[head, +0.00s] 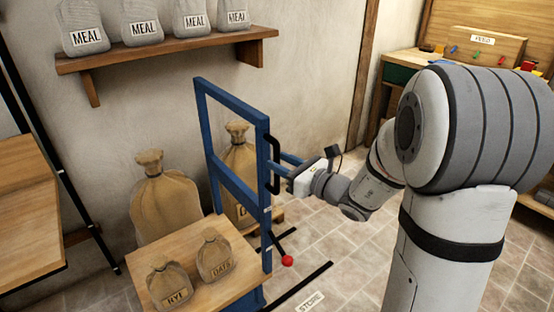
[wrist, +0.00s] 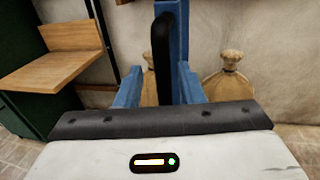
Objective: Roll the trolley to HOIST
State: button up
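The trolley (head: 203,135) has a blue upright frame and a wooden deck (head: 205,290). Two small sacks stand on the deck, one marked RYE (head: 168,287) and one OATS (head: 214,259). A black upright handle (head: 276,162) is on the frame's right post; it also shows in the wrist view (wrist: 162,55). My gripper (head: 285,165) is at the handle with its blue fingers apart. In the wrist view the handle stands between the fingers (wrist: 160,88), with a gap at its left. A red-knobbed lever (head: 287,260) is low on the trolley. No HOIST sign is in view.
Large sacks (head: 165,200) stand against the wall behind the trolley. A shelf (head: 170,52) of MEAL sacks hangs above. A floor label, apparently STONE (head: 310,300), lies by a black line (head: 300,285). Tiled floor right of the trolley is clear.

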jog(key=v, duration=0.5)
jog(key=shift+s, duration=0.1)
jog(key=s+a+r+n+g+h+p, duration=0.1)
jog(key=s+a+n+g+p, duration=0.25)
jog(key=s+n+g, duration=0.35)
jog(key=s+a+r+n+g+h+p, duration=0.1)
jog(key=s+a+n+g+p, duration=0.25)
jog(key=s+n, duration=0.4)
jog(key=s+d+r+n+h+p, duration=0.4)
jog(key=s+d+n+h, duration=0.3)
jog(key=d+n+h, duration=0.3)
jog(key=d+r+n, duration=0.1)
jog(key=n, duration=0.1)
jog(key=shift+d+n+h+p, duration=0.3)
jog(key=shift+d+n+p, duration=0.05)
jog(key=shift+d+p, duration=0.05)
